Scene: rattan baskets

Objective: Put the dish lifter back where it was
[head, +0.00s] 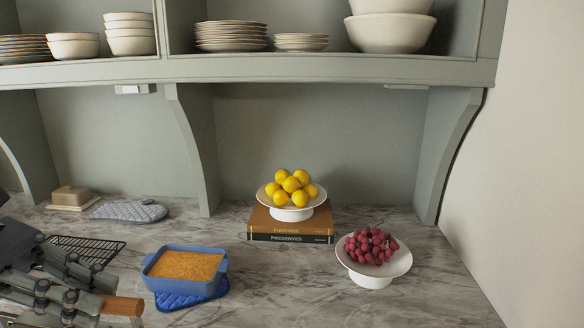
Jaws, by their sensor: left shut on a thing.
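My left gripper (82,292) comes in at the lower left, low over the marble counter. It is shut on the dish lifter, whose wooden handle end (122,306) sticks out to the right of the fingers. The rest of the dish lifter is hidden by the gripper or lies outside the picture. The handle end is just left of a blue baking dish (222,283) with golden food in it. I cannot tell whether the lifter touches the counter. My right gripper is not in view.
The baking dish sits on a blue quilted pad (170,301). A black rack (108,251), oven mitt (128,211) and butter dish (70,197) lie behind. Books (262,222) carry a stand of lemons (292,184). A grape stand (374,278) is right. The front right counter is clear.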

